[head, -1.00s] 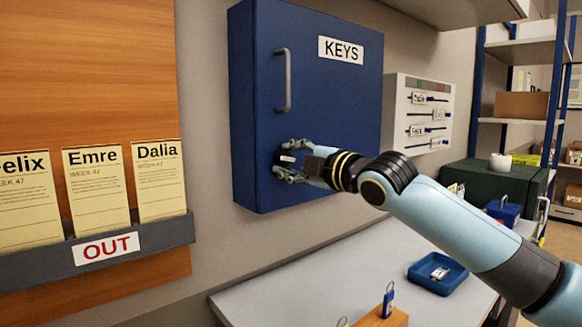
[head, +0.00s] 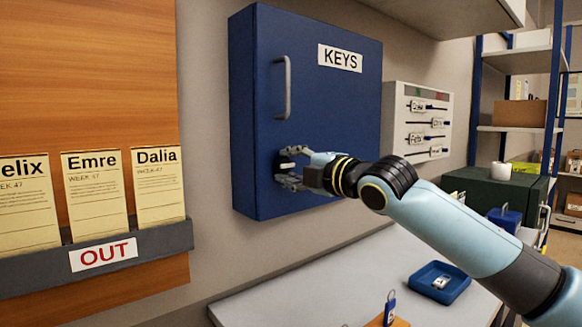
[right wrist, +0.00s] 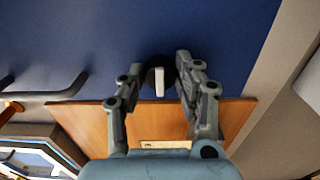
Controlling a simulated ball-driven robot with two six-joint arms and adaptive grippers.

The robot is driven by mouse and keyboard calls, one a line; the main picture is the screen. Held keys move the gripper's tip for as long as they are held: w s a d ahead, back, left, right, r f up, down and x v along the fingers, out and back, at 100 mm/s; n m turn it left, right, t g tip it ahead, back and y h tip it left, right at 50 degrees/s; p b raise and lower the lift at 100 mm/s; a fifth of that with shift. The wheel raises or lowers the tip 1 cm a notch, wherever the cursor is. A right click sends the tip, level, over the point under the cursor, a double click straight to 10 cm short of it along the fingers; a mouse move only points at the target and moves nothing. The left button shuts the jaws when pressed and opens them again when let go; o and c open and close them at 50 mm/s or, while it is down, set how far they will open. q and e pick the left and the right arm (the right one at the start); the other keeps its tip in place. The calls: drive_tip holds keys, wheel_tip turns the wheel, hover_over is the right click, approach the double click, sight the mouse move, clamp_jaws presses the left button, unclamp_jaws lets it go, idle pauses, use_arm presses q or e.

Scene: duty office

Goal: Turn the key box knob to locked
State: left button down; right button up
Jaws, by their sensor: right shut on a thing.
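The blue key box (head: 330,120) with a "KEYS" label hangs on the wall, its door closed. Its knob (head: 287,165) sits low on the door, below the grey handle (head: 283,88). In the right wrist view the knob (right wrist: 159,82) is dark and round with a white bar, which stands upright in that picture. My right gripper (head: 284,167) is shut on the knob, with a finger on either side, and partly hides it in the head view. I cannot read any lock marks around the knob. My left gripper is not in view.
A wooden board with an "OUT" card rack (head: 100,252) is at left. A slider panel (head: 420,120) hangs right of the box.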

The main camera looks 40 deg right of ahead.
drive_tip(key=o, duration=1.1)
drive_tip(key=shift+o, duration=0.2)
drive_tip(key=s, duration=0.7)
drive_tip(key=shift+s+d, duration=0.2)
drive_tip(key=shift+d, duration=0.05)
drive_tip(key=shift+f, duration=0.1)
